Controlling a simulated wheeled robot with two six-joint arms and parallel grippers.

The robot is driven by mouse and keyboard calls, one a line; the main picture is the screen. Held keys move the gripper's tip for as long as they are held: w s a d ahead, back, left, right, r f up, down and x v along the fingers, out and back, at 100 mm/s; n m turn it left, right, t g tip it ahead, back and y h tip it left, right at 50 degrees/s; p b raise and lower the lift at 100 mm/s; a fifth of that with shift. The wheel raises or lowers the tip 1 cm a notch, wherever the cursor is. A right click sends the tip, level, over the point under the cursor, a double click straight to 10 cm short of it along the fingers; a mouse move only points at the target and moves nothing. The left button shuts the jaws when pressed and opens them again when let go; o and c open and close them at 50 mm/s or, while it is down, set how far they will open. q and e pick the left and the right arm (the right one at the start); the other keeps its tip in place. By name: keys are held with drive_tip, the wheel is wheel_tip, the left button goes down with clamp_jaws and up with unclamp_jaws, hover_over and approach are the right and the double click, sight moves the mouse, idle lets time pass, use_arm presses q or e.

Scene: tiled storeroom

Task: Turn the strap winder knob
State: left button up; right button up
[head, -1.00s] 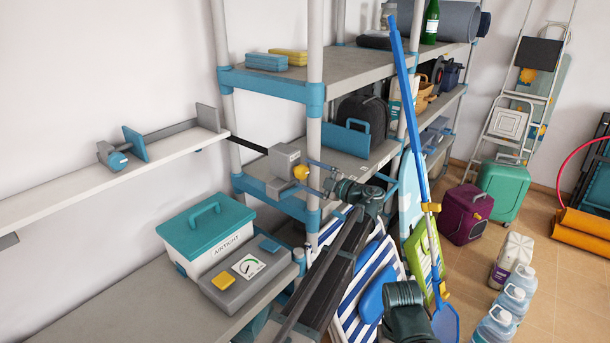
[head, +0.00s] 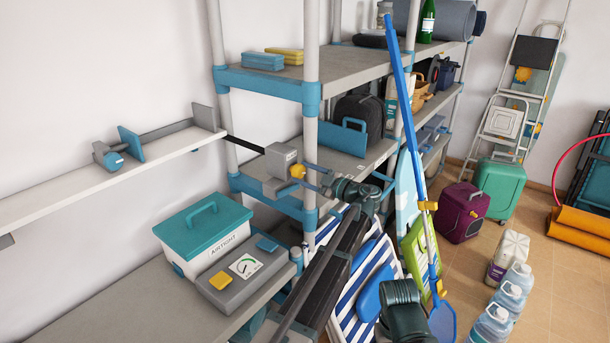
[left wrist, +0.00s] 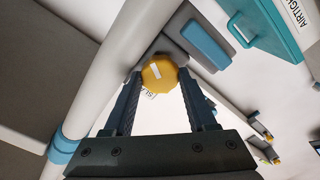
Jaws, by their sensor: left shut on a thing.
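The strap winder is a grey box (head: 281,158) on the shelf by the post, with a black strap (head: 248,144) running from it to the left. Its yellow knob (head: 297,171) faces my left gripper (head: 309,174). In the left wrist view the yellow knob (left wrist: 159,73), with a white mark on its face, sits between the fingertips of my left gripper (left wrist: 160,80). The fingers are shut on the knob's sides. My right gripper is not in view.
A shelf post (head: 311,130) stands close to the gripper. Below left are a teal-lidded box (head: 204,225) and a grey gauge unit (head: 243,275) on the bench. A blue pole (head: 412,130) leans against the shelving to the right.

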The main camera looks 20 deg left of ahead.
use_arm(q)
drive_tip(key=o, duration=1.4)
